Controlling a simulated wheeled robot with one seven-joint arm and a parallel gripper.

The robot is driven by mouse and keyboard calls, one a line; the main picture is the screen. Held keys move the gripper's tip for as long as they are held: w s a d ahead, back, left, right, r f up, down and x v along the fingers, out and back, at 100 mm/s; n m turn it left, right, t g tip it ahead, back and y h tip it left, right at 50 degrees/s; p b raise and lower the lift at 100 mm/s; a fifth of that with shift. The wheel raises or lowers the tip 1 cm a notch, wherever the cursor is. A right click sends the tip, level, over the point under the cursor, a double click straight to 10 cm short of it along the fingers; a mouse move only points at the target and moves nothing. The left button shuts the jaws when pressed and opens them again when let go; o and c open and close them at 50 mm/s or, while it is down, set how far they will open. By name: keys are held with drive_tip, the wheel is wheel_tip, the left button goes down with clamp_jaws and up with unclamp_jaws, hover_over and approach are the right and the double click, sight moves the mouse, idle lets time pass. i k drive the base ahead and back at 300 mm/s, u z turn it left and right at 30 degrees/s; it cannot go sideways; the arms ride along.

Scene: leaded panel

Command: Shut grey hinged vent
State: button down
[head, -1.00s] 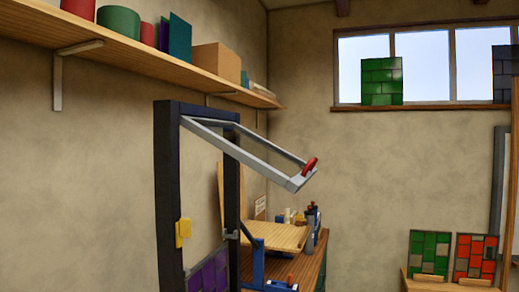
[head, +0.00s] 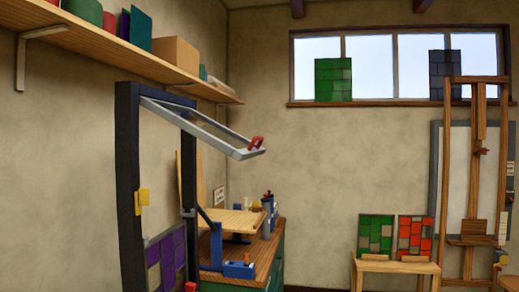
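The grey hinged vent (head: 197,126) is an open frame at the top of a dark upright frame (head: 131,190). It is hinged along its upper left side and swings out to the right, tilted downward. A red handle (head: 256,143) sits on its free outer edge. The vent stands well open, away from the dark frame. My gripper is not in the head view.
A purple leaded panel (head: 166,262) fills the lower part of the dark frame. A wooden workbench (head: 262,258) with tools stands behind it. A shelf (head: 130,50) runs along the left wall. An easel (head: 475,180) and a small table (head: 395,266) with two panels stand at the right.

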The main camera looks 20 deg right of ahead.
sight(197, 124)
drive_tip(key=k, duration=0.9)
drive_tip(key=z, duration=0.9)
drive_tip(key=i, duration=1.55)
drive_tip(key=u, duration=0.25)
